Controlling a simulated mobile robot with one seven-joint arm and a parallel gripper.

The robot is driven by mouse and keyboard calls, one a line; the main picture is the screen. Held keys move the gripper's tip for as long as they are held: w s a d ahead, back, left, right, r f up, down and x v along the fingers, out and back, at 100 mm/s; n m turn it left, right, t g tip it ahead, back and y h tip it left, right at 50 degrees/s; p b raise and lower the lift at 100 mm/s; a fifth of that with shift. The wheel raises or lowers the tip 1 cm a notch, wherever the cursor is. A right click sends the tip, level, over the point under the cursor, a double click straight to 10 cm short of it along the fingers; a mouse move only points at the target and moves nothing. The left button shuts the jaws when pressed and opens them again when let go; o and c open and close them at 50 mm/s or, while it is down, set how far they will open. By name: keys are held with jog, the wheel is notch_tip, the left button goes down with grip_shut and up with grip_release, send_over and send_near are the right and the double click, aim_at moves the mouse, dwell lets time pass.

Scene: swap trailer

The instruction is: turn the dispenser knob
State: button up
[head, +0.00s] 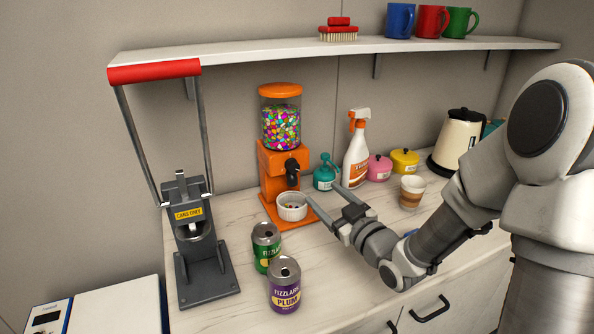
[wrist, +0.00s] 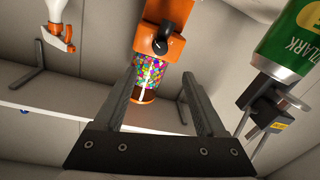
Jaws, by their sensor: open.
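The orange dispenser (head: 270,173) stands on the counter against the back wall, its clear jar (head: 281,124) full of colourful candies. Its black knob (head: 292,171) is on the front, and a white bowl (head: 292,207) with some candies sits on its base below. My gripper (head: 322,211) is open and empty, in front of the dispenser and lower right of the knob. In the wrist view the picture is upside down; the knob (wrist: 161,46) shows beyond the open fingers (wrist: 158,88), apart from them.
A green can (head: 266,247) and a purple can (head: 284,285) stand in front of the dispenser. A can crusher (head: 205,270) is at left. A teal pump bottle (head: 324,178), spray bottle (head: 356,158) and paper cup (head: 412,191) stand to the right. A shelf (head: 240,54) hangs above.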

aim_at(295, 168)
jog(key=x, duration=1.3)
jog(key=shift+w+a, duration=0.2)
jog(key=shift+w, duration=0.1)
grip_shut()
